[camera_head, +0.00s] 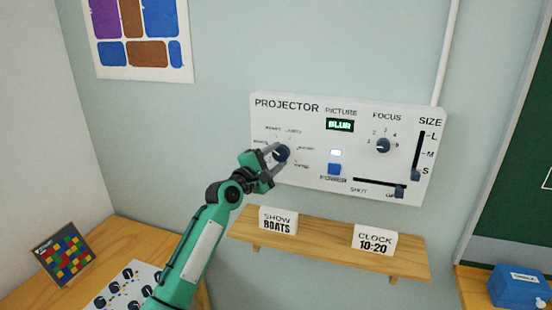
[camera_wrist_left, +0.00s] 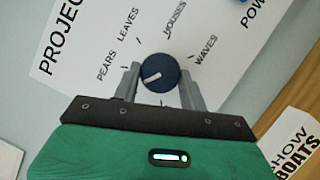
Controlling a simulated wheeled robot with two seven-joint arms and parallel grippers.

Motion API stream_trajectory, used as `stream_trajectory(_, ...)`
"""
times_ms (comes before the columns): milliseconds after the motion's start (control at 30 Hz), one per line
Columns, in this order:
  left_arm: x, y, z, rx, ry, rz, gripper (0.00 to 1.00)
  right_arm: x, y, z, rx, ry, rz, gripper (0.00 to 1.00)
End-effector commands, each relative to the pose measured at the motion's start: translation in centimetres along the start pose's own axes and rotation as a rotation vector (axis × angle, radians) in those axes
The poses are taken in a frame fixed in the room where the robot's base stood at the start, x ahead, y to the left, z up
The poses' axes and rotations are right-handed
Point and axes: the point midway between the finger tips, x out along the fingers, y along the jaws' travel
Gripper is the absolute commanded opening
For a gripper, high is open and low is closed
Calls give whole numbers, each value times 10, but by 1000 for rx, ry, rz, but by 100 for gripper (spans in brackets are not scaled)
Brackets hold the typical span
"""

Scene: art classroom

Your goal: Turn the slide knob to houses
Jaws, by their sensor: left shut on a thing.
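The slide knob (camera_head: 281,153) is a dark blue round dial on the left of the white projector panel (camera_head: 230,0). My left gripper (camera_head: 274,156) is shut on it, one finger on each side. In the left wrist view the knob (camera_wrist_left: 161,72) sits between the grey fingers (camera_wrist_left: 160,85). Its white mark points to the lower left, below the word PEARS (camera_wrist_left: 106,65). LEAVES (camera_wrist_left: 128,25), HOUSES (camera_wrist_left: 174,19) and WAVES (camera_wrist_left: 206,50) are printed around it. The mark is well away from HOUSES. My right gripper is not in view.
Below is a wooden shelf (camera_head: 330,247) with a SHOW BOATS card (camera_head: 278,220) and a CLOCK 10:20 card (camera_head: 374,241).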

Motion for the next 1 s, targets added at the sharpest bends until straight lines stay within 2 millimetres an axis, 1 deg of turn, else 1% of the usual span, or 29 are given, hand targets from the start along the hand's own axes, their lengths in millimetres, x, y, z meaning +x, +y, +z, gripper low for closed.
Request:
stream_trajectory(467,1,6,2,418,0,-177,20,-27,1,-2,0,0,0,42)
stream_trajectory(1000,2,10,5,891,-1,-372,20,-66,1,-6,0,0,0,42)
